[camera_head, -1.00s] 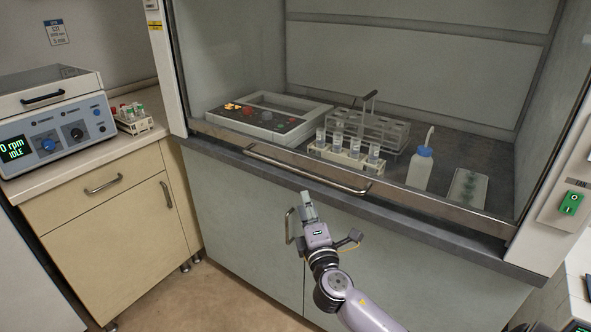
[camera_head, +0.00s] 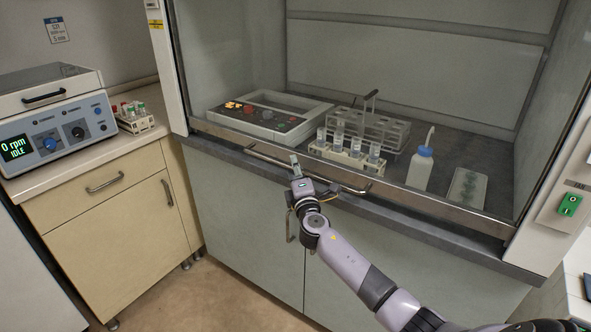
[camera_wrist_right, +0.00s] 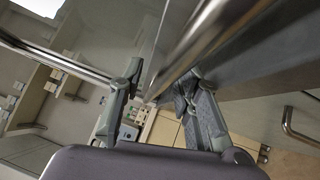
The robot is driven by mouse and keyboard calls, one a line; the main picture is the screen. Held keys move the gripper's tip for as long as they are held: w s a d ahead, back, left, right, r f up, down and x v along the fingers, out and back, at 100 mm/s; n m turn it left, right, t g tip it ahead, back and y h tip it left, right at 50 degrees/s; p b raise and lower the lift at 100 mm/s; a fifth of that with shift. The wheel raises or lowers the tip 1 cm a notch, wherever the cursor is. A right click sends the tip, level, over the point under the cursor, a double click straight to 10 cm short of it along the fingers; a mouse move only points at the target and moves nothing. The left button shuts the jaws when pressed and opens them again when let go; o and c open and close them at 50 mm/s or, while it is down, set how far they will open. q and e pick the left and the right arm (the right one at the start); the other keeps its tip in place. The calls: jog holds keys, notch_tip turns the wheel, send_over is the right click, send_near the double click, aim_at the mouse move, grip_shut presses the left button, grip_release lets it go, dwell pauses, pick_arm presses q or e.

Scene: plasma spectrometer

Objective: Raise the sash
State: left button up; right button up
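The sash (camera_head: 420,203) of the fume hood is a glass pane with a metal bottom rail, and it is down near the front sill. A horizontal metal bar handle (camera_head: 340,186) runs along its front. My right gripper (camera_head: 294,160) is at the middle of this handle and hides part of it. In the right wrist view the fingers of my right gripper (camera_wrist_right: 158,80) are apart, and the handle bar (camera_wrist_right: 205,40) runs between or just beyond the tips. I cannot tell whether they touch it. My left gripper is not in view.
Behind the glass stand a device with a control panel (camera_head: 265,115), racks of tubes (camera_head: 350,158) and a wash bottle (camera_head: 420,170). A centrifuge (camera_head: 55,120) is on the left counter. A green switch (camera_head: 569,204) is on the right post. Cabinet handles stick out below the sill.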

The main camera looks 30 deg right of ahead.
grip_shut()
dwell(0.3)
dwell(0.6)
